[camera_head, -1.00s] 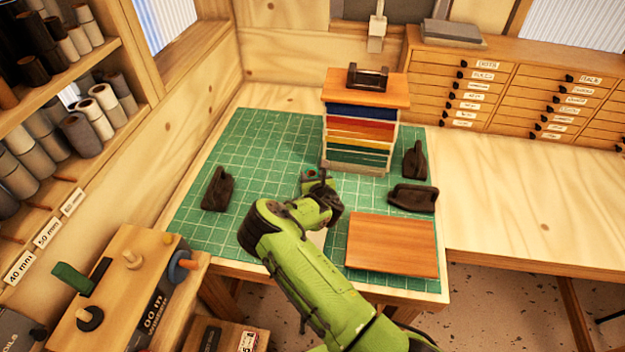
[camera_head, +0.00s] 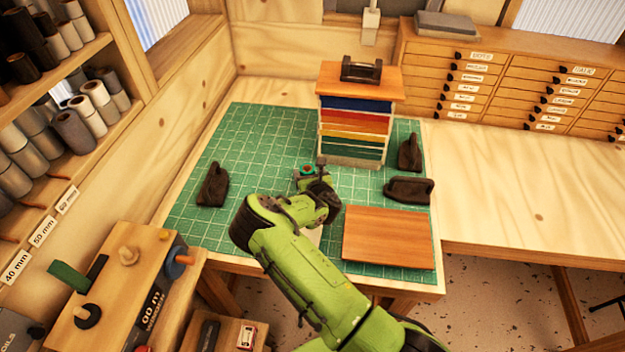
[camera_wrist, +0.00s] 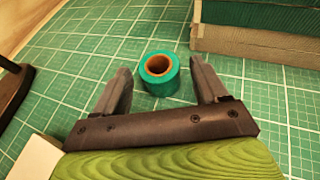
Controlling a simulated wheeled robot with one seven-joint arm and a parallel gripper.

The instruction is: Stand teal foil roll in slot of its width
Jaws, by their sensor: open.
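The teal foil roll (camera_wrist: 163,87) stands upright on the green cutting mat, its brown core facing up in the wrist view. It also shows small at the tip of my arm in the head view (camera_head: 307,170). My gripper (camera_wrist: 160,70) is open, with one finger to the left of the roll and one to the right. Gaps show on both sides, so it is not gripped. The shelf (camera_head: 96,150) at the left has slots with labels 40 mm (camera_head: 15,268), 50 mm (camera_head: 43,232) and 60 mm (camera_head: 67,199). Grey, black and pale rolls fill much of it.
A cabinet of coloured sheets (camera_head: 355,122) stands behind the roll. Dark weights sit left (camera_head: 212,186) and right (camera_head: 409,190) on the mat. A wooden board (camera_head: 388,237) lies front right. A peg block (camera_head: 125,280) stands below the shelf. The mat's left part is mostly clear.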

